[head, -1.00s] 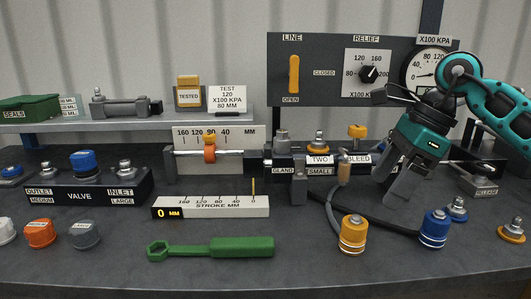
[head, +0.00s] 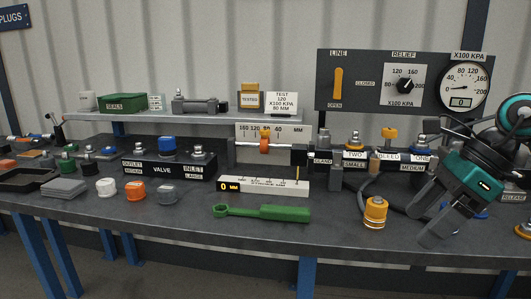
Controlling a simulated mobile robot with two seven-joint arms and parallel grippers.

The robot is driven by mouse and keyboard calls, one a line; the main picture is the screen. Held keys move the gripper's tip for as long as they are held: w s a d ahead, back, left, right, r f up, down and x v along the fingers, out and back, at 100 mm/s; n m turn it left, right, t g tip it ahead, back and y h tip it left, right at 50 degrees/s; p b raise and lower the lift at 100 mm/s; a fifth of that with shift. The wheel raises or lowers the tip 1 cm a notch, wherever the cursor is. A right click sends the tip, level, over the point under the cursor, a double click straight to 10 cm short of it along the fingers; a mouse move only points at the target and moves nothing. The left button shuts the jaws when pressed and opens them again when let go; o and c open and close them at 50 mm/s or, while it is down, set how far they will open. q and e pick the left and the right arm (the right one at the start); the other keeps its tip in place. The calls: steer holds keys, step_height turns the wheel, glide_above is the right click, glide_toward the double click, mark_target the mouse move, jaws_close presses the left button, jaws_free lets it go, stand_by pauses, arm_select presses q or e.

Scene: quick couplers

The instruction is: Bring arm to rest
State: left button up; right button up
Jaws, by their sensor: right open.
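My right gripper (head: 416,224), teal and grey, is at the right of the head view. Its two grey fingers point down and to the left, apart, with nothing seen between them. It is over the right part of the bench, to the right of the yellow coupler (head: 375,212). Its body and fingers hide most of a blue coupler (head: 480,213) and part of the black hose. My left gripper is not in view.
The dark bench (head: 200,222) carries a green wrench (head: 262,212), a stroke scale (head: 262,184) and a valve block (head: 165,170). A gauge panel (head: 360,72) stands behind. White, orange and grey caps lie at left; the front edge between them is fairly clear.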

steer(key=a+f+m+t+y, duration=0.3)
steer(key=a+m+y, duration=0.95)
steer(key=a, duration=0.75)
steer(key=d+f+m+t+h, duration=0.3)
steer(key=f+m+t+h, duration=0.4)
steer(key=m, duration=0.6)
steer(key=d+f+m+t+h, duration=0.35)
steer(key=f+m+t, duration=0.25)
steer(key=f+m, duration=0.5)
steer(key=s+d+f+m+g+h, duration=0.1)
steer(key=s+f+m+g+h, duration=0.45)
steer(key=s+f+m, duration=0.55)
arm_select(q)
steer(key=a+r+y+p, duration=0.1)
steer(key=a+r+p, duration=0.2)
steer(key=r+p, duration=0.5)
steer(key=p, duration=0.4)
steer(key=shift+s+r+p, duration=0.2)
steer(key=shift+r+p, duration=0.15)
arm_select(e)
steer(key=s+d+r+g, duration=0.1)
steer(key=s+d+r, duration=0.1)
steer(key=r, duration=0.4)
steer(key=shift+d+r, duration=0.3)
steer(key=shift+d, duration=0.2)
